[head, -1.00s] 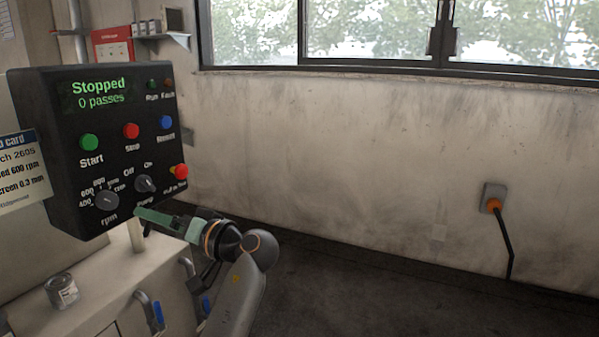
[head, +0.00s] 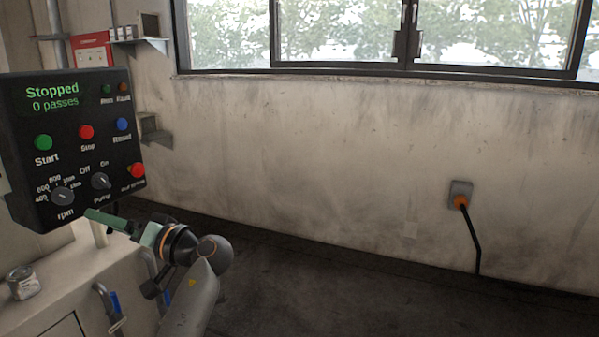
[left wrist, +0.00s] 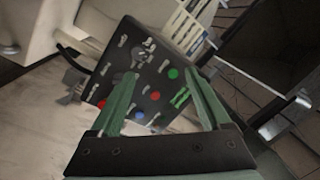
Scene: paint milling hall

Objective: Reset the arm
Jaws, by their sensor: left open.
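My left arm shows in the head view, with its green-fingered left gripper (head: 95,216) in front of the lower edge of a black control panel (head: 75,140), near the rpm knob (head: 62,195). In the left wrist view the two fingers of this gripper (left wrist: 160,76) stand apart with nothing held between them. The panel (left wrist: 140,70) shows tilted beyond and between them. Whether the fingers touch the panel cannot be told. The display (head: 52,97) reads "Stopped" and "0 passes". My right gripper is not in view.
A cream machine body (head: 65,275) stands under the panel, with a small can (head: 23,282) on top and blue-handled valves (head: 115,300) at its side. A wall socket (head: 460,195) with a black cable is at right. The dark floor (head: 330,285) is clear.

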